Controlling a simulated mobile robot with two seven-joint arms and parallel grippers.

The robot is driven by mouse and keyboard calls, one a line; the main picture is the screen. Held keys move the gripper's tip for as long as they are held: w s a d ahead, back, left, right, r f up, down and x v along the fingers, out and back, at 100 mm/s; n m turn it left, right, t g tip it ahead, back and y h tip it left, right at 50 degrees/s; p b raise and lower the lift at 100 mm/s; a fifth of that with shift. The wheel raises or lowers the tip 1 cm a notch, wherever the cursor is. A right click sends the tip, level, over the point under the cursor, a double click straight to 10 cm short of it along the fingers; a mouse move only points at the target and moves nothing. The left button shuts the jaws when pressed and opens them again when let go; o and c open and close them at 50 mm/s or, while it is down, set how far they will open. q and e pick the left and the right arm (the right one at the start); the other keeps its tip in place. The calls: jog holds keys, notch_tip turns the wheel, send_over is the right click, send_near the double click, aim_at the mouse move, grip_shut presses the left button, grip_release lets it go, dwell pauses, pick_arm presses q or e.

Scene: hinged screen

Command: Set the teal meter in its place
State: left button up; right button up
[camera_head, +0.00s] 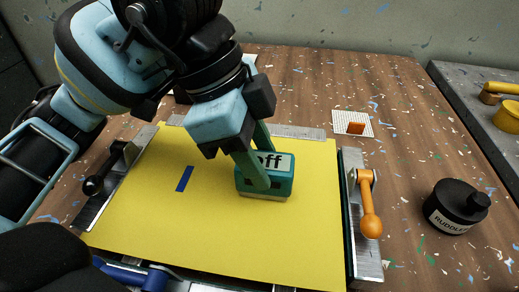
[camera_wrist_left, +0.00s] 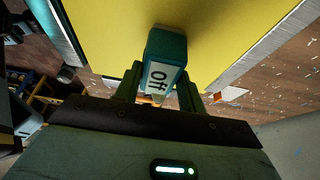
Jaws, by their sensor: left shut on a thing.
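The teal meter (camera_head: 284,183) is a small block with a white face reading "Off", partly covered by a finger. My left gripper (camera_head: 259,160) comes down from the upper left and is shut on it. The meter is over the yellow sheet (camera_head: 140,215), right of a short blue strip (camera_head: 185,179). A pale edge shows under it; I cannot tell whether it touches the sheet. In the left wrist view the meter (camera_wrist_left: 166,48) sits between the two green fingers (camera_wrist_left: 160,88). My right gripper is not in view.
An orange handle (camera_head: 369,208) stands on the metal rail at the sheet's right, a black-knobbed one (camera_head: 105,170) at its left. A white grid tile with an orange piece (camera_head: 356,128) lies behind. A black "RUDDLE" pot (camera_head: 455,207) stands right. Wooden bench between is clear.

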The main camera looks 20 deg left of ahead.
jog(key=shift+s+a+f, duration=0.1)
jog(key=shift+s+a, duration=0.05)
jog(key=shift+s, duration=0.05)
pick_arm(q)
jog(key=o, duration=1.2)
jog(key=shift+c, duration=0.2)
jog(key=shift+v, duration=1.25)
jog(key=v, duration=0.4)
jog(key=shift+a+r, duration=0.15)
jog(key=shift+r, duration=0.15)
jog(key=shift+s+a+r, duration=0.1)
jog(key=shift+r, duration=0.15)
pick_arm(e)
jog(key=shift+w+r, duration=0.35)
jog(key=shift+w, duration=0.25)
